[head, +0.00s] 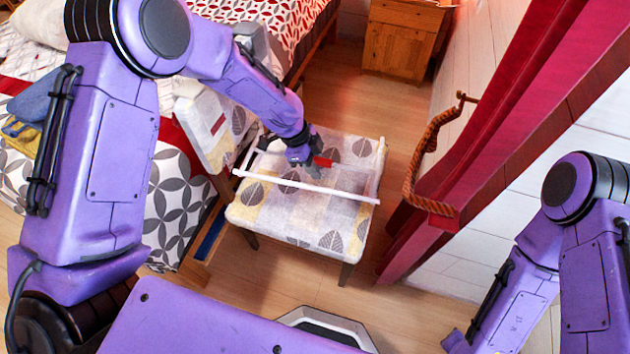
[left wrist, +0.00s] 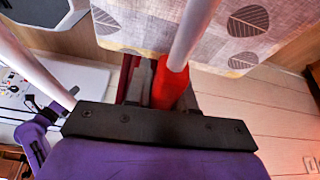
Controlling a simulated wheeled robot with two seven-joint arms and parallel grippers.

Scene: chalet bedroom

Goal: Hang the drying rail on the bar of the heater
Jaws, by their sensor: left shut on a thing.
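The drying rail (head: 300,184) is a white frame of thin bars with a red grip (head: 322,162). In the head view it lies over the patterned seat of a chair; I cannot tell whether it touches the seat. My left gripper (head: 314,168) is shut on the red grip. In the left wrist view, the red grip (left wrist: 170,86) sits between the dark jaws, and white bars of the rail (left wrist: 196,28) run away on both sides. I cannot make out the heater or its bar in either view. My right arm shows at the right, but its gripper is out of view.
The chair (head: 280,222) has a pale leaf-print cover. A bed (head: 172,205) stands at its left. A red curtain (head: 480,140) with a rope tieback (head: 424,165) hangs at the right. A wooden cabinet (head: 398,45) stands at the back. Floor between chair and cabinet is clear.

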